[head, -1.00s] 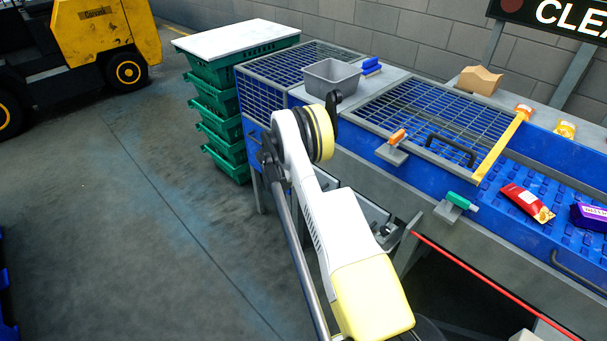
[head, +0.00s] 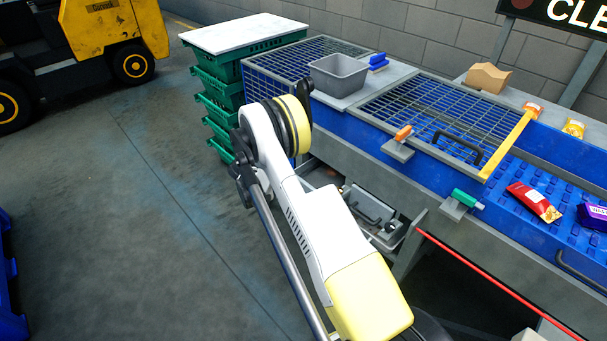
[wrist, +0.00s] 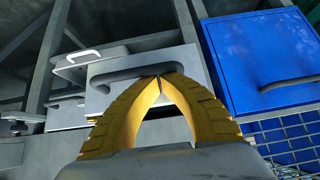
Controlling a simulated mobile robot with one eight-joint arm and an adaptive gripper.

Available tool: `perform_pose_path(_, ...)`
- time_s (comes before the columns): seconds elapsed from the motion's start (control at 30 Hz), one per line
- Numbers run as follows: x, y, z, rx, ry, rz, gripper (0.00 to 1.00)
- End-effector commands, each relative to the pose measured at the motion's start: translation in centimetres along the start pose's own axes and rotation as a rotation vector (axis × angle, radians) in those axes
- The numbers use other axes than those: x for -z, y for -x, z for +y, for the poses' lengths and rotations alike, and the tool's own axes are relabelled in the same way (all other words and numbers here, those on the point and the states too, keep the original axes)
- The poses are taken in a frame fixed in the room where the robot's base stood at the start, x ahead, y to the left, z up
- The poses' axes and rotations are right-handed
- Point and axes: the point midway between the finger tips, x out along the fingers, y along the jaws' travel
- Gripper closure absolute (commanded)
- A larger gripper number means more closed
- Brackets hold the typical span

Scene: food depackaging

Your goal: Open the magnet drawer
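My gripper (wrist: 160,80) shows in the wrist view as two ribbed yellow fingers whose tips come together, with only a thin gap. The tips overlap the grey bar handle (wrist: 115,77) of a light grey drawer front (wrist: 165,110). Whether they touch the handle or are only in front of it, I cannot tell. No label shows which drawer is the magnet drawer. In the head view, a grey drawer front with a handle (head: 368,207) shows under the blue table, partly behind my arm. The gripper is hidden there.
Another grey unit with a white handle (wrist: 84,57) is left of the drawer, and a blue panel (wrist: 255,60) is right. In the head view, stacked green crates (head: 222,110) stand at the table's left end. Open floor (head: 130,230) lies left of my arm.

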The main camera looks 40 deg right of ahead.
Motion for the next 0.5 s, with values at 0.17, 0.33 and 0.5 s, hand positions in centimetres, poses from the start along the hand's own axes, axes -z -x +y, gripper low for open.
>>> perform_pose_path(0.17,-3.6,3.3,-0.1,0.003,0.003,-0.001,1.00)
perform_pose_path(0.33,-5.8,5.3,-0.1,0.002,0.002,-0.001,1.00)
perform_pose_path(0.5,-7.0,6.4,-0.1,0.000,0.000,-0.001,1.00)
